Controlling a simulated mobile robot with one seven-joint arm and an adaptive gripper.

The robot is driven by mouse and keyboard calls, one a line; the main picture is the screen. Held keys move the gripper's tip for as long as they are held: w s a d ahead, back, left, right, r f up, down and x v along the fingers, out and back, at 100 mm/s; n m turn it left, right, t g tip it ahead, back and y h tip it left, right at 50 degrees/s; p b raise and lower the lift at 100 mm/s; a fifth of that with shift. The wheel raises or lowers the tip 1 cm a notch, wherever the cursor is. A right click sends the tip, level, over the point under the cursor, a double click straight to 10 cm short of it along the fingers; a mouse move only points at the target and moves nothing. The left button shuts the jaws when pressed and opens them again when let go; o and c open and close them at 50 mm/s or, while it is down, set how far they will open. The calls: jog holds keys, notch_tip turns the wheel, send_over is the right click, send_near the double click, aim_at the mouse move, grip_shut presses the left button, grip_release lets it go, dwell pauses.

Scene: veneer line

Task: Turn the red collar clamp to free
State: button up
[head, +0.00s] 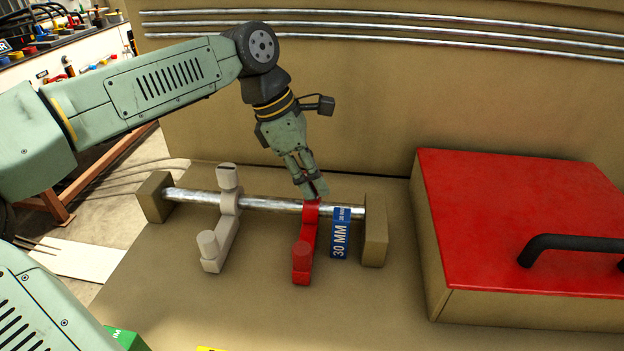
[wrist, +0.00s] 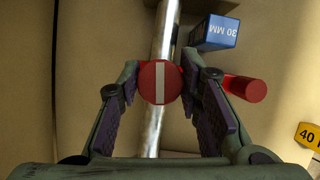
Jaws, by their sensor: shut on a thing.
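The red collar clamp (head: 305,240) sits on a steel bar (head: 270,204), near its right end, with its arm reaching toward the front. My gripper (head: 312,190) comes down from above onto the clamp's top. In the wrist view, my gripper (wrist: 160,82) is shut on the clamp's round red knob (wrist: 147,82), one finger on each side. The knob's white line runs up and down the picture, roughly along the bar (wrist: 166,30). The clamp's red end post (wrist: 246,88) shows to the right of the fingers.
A pale collar clamp (head: 226,220) sits on the same bar to the left. A blue 30 MM block (head: 341,235) is just right of the red clamp, beside the bar's end support (head: 375,236). A red-topped box (head: 530,215) with a black handle fills the right side.

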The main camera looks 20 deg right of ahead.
jog(key=n+b, duration=0.1)
jog(key=n+t+b, duration=0.1)
jog(key=n, duration=0.1)
jog(key=n+b, duration=0.1)
jog(key=b, duration=0.1)
jog(key=shift+f+t, duration=0.25)
jog(key=shift+t, duration=0.15)
jog(key=n+t+b, duration=0.1)
jog(key=n+b, duration=0.1)
jog(key=n, duration=0.2)
jog(key=shift+r+b, duration=0.1)
jog(key=shift+b, duration=0.25)
jog(key=n+t+b, duration=0.1)
jog(key=n, duration=0.1)
jog(key=n+y, duration=0.1)
jog(key=n, duration=0.1)
jog(key=shift+d+r+n+t+b, duration=0.1)
jog(key=shift+n+t+b, duration=0.2)
jog(key=shift+t+b, duration=0.1)
jog(key=shift+n+t+y+b, duration=0.45)
jog(key=shift+n+y, duration=0.35)
jog(key=shift+n, duration=1.1)
jog(key=o, duration=1.1)
jog(key=shift+o, duration=0.2)
jog(key=shift+r, duration=0.1)
